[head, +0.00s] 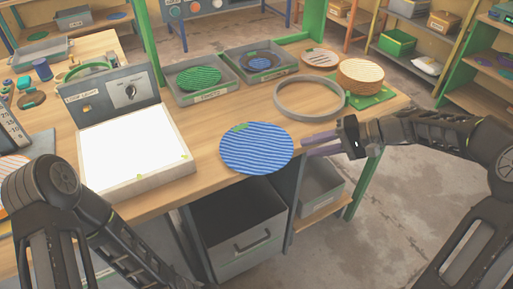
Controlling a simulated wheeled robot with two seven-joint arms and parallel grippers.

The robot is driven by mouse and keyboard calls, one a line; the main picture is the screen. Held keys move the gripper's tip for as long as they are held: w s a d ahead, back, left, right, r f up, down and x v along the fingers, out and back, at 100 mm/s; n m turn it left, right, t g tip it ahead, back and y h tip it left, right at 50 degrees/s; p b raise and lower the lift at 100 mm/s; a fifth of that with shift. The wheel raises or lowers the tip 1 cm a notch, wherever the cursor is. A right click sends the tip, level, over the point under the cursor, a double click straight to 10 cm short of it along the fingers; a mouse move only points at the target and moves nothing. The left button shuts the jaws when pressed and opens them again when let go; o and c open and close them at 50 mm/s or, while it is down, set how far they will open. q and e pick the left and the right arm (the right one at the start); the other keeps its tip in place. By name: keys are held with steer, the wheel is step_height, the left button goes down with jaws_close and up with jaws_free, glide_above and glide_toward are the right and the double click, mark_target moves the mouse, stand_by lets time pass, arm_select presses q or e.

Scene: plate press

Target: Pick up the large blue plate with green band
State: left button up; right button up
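The large blue plate (257,149) is round with wavy ribs and has a small green mark at its upper left rim. It lies on the wooden table near the front edge, its near rim seeming to reach past that edge. My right gripper (308,146) is just right of the plate, its fingers pointing left at the plate's right rim. Two fingers show with a narrow gap and nothing between them; I cannot tell whether they touch the plate. My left arm is at the lower left; its gripper is out of view.
A light box (135,148) with a bright white panel stands left of the plate. A grey ring (277,105) and stacked tan discs (360,74) are back right. An open drawer (240,235) is below.

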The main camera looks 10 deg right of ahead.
mark_target(292, 151)
steer(key=shift+a+f, duration=0.1)
steer(key=shift+a, duration=0.1)
steer(key=p+x, duration=0.1)
steer(key=x, duration=0.4)
steer(key=shift+c, duration=0.4)
stand_by(0.3)
jaws_close()
stand_by(0.4)
